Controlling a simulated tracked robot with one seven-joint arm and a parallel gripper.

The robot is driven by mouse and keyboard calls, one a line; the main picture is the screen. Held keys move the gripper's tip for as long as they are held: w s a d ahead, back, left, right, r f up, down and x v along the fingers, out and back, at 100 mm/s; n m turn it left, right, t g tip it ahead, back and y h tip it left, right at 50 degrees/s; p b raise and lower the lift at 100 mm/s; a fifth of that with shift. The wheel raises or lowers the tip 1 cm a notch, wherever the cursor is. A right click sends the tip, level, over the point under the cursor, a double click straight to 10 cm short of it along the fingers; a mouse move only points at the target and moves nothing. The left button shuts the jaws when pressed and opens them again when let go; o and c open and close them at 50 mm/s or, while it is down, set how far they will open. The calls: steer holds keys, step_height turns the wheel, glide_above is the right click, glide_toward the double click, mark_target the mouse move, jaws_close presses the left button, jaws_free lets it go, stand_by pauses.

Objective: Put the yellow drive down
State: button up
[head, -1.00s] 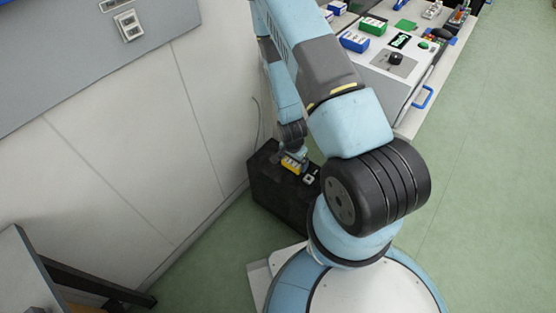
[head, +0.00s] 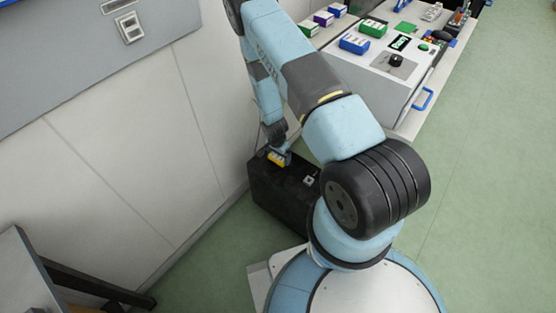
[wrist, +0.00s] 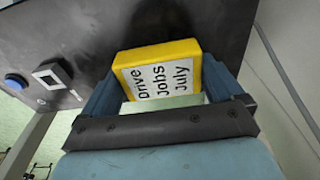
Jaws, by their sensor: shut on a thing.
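The yellow drive (wrist: 160,74) is a flat block with a white label reading "Drive Jobs July". My gripper (wrist: 163,88) is shut on it, with a blue finger at each side. In the head view the drive (head: 276,158) is a small yellow patch in my gripper (head: 280,152), over the left far part of the black box (head: 275,200). The box's dark top also shows behind the drive in the wrist view (wrist: 75,35). I cannot tell whether the drive touches that top.
A small pale square fitting (head: 308,181) is on the box top, right of the drive. In the wrist view a blue button (wrist: 15,82) is beside it. The wall (head: 130,130) is close on the left. A bench (head: 350,75) with several small boxes stands at the back right.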

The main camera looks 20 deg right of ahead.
steer(key=shift+s+f, duration=0.1)
steer(key=shift+f, duration=1.3)
steer(key=o, duration=0.8)
